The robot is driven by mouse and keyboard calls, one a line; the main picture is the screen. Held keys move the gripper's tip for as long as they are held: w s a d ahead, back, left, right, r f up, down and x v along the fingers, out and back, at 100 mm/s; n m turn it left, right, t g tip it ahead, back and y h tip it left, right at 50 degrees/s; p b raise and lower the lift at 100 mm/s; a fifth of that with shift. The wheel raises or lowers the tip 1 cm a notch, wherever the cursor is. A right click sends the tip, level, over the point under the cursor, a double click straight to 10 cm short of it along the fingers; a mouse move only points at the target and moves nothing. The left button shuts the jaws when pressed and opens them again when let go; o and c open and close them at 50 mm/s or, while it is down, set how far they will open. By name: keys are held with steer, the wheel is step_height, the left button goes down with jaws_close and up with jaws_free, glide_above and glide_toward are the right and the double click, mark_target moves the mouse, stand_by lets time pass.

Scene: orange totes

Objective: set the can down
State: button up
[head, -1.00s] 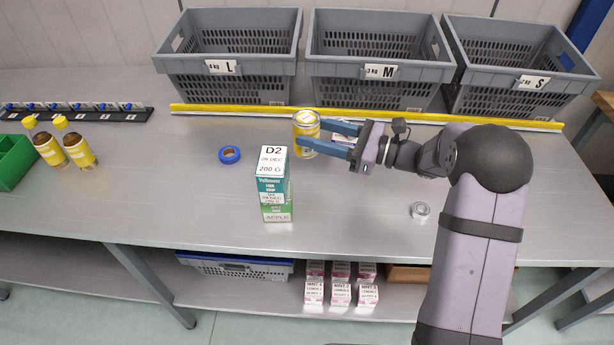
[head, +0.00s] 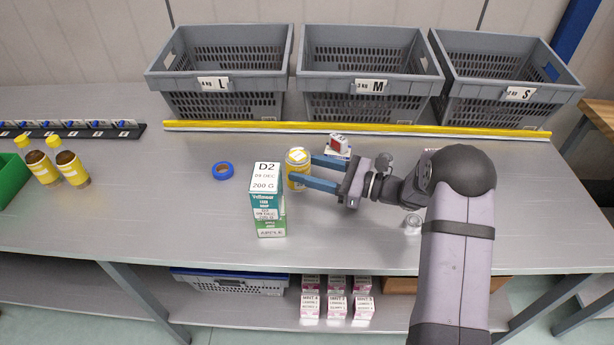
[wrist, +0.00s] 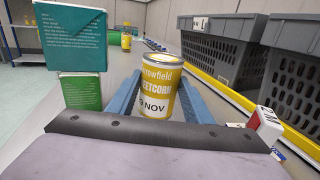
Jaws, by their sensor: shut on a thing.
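Teal and green boxes (head: 267,205) are stacked close left of the can. A small red and white object (head: 338,144) lies behind the fingers. Blue tape (head: 223,170) is further left. Grey crates L (head: 215,84), M (head: 370,86) and S (head: 520,94) stand behind a yellow strip (head: 230,126).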

steer(key=shift+f, duration=1.45)
steer(key=shift+f, duration=0.15)
steer(key=o, duration=1.3)
steer(key=shift+d, duration=0.15)
steer(key=b+v, duration=0.1)
steer(key=v, duration=0.6)
steer(key=shift+d+b, duration=0.1)
steer(key=shift+b, duration=0.25)
steer(key=shift+s, duration=0.1)
